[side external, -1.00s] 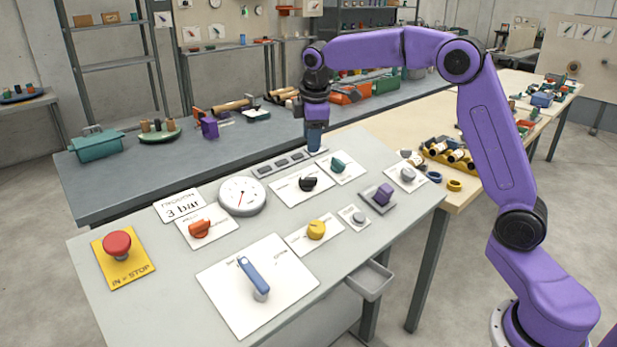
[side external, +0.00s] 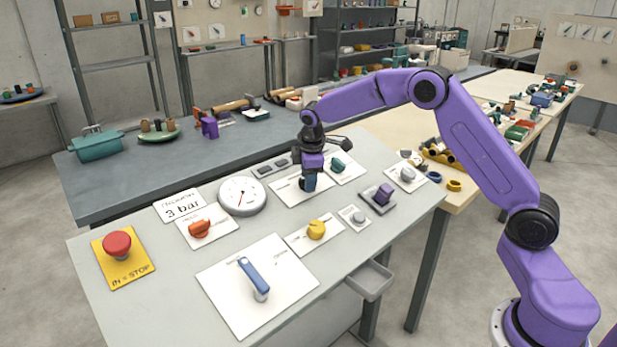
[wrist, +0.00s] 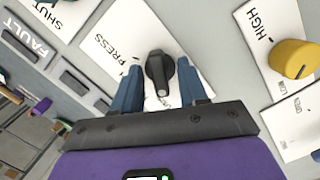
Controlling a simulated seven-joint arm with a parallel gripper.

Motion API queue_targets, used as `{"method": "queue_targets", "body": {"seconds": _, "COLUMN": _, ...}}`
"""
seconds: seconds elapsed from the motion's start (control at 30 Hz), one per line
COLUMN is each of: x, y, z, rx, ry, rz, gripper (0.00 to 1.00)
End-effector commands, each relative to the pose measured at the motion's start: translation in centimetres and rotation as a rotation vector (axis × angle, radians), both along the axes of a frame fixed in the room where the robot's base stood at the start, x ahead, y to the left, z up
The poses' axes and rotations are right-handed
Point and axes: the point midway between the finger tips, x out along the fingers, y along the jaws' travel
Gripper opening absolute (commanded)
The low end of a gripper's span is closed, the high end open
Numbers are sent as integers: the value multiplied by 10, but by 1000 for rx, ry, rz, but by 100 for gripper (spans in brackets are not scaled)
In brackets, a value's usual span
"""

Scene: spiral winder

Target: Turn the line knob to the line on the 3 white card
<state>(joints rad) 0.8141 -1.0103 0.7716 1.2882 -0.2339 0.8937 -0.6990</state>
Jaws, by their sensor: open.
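The black knob (wrist: 160,70) stands on a white card (wrist: 130,38) whose visible lettering reads PRESS. A pale mark shows on the knob's end nearest my gripper. My gripper (wrist: 161,80) is open, with one blue finger on each side of the knob. I cannot tell whether the fingers touch it. In the side view my gripper (side external: 309,186) is low over this card and hides the knob. A white card reading 3 bar (side external: 183,206) lies on the panel to the left, beside a round white gauge (side external: 242,196) with a red needle.
Nearby are a teal knob (side external: 338,166), a yellow knob (side external: 316,230), an orange knob (side external: 199,228), a grey knob (side external: 408,174) and a purple block (side external: 383,195). A blue lever (side external: 254,276) and a red stop button (side external: 117,243) are further forward. Dark plates (side external: 265,170) lie behind the card.

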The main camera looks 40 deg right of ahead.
Motion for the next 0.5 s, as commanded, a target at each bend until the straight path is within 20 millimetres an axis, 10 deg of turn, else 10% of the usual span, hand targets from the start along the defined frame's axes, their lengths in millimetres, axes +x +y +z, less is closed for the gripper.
{"method": "queue_targets", "body": {"seconds": 0.2, "x": 0, "y": 0, "z": 0, "rx": -1, "ry": -1, "rz": 0, "gripper": 39}}
{"method": "queue_targets", "body": {"seconds": 0.33, "x": 0, "y": 0, "z": 0, "rx": 0, "ry": 0, "rz": 0, "gripper": 0}}
{"method": "queue_targets", "body": {"seconds": 0.5, "x": 0, "y": 0, "z": 0, "rx": 0, "ry": 0, "rz": 0, "gripper": 0}}
